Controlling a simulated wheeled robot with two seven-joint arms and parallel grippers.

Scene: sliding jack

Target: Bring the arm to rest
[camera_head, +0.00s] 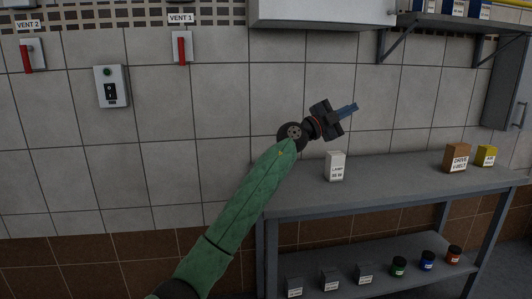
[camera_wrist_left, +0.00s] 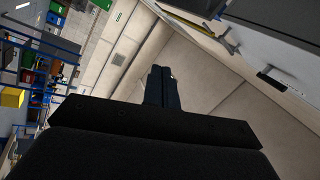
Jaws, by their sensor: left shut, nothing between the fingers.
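My left arm (camera_head: 245,195), in a green sleeve, reaches up from the lower middle of the head view. My left gripper (camera_head: 350,109) is raised in front of the tiled wall, above the left part of the workbench. Its fingers are shut with nothing between them and point to the right. In the left wrist view the two dark fingers (camera_wrist_left: 161,88) lie together. My right gripper is in neither view.
A grey workbench (camera_head: 400,177) bears a white lamp box (camera_head: 335,167), a brown box (camera_head: 457,158) and a yellow box (camera_head: 486,156). Its lower shelf holds several small boxes and jars. A wall cabinet (camera_head: 320,12) hangs above. Red levers (camera_head: 182,51) are on the left wall.

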